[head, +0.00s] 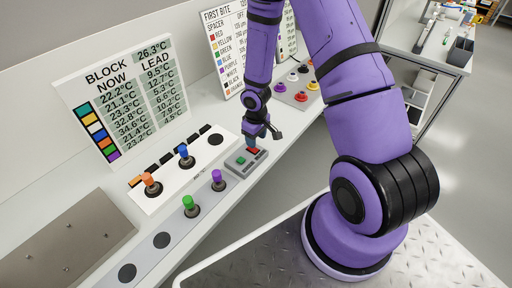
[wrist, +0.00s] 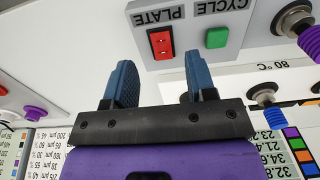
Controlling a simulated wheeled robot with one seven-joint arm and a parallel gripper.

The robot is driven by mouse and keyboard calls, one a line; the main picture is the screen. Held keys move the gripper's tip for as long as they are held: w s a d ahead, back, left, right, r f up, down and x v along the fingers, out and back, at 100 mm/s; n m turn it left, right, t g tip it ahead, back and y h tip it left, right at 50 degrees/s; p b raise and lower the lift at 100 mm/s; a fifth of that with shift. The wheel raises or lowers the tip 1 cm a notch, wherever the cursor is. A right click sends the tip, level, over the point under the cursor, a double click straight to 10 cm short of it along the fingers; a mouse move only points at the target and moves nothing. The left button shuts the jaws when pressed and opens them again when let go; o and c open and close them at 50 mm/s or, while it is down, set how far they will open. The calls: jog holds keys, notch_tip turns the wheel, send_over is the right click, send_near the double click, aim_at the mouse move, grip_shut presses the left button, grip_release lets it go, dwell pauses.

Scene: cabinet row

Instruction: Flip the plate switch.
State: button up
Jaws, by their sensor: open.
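The plate switch (wrist: 161,43) is a red rocker in a grey control box (wrist: 185,62), beside an upside-down PLATE label in the wrist view. A green button (wrist: 217,38) labelled CYCLE sits to its right there. My gripper (wrist: 160,62) is open and empty, its two blue fingertips apart, with the red switch showing just beyond the gap between them. In the head view the box (head: 236,166) stands on the counter. My gripper (head: 251,143) points down just above it, partly covering the red switch (head: 253,150). I cannot tell whether a finger touches it.
A white panel with an orange knob (head: 148,180) and a blue knob (head: 183,151) lies left of the box. A green knob (head: 188,202) and a purple knob (head: 216,177) are nearer. A panel of coloured buttons (head: 298,86) is beyond. A temperature board (head: 120,95) stands behind.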

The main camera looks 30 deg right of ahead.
aim_at(256, 151)
jog(key=shift+f, duration=2.55)
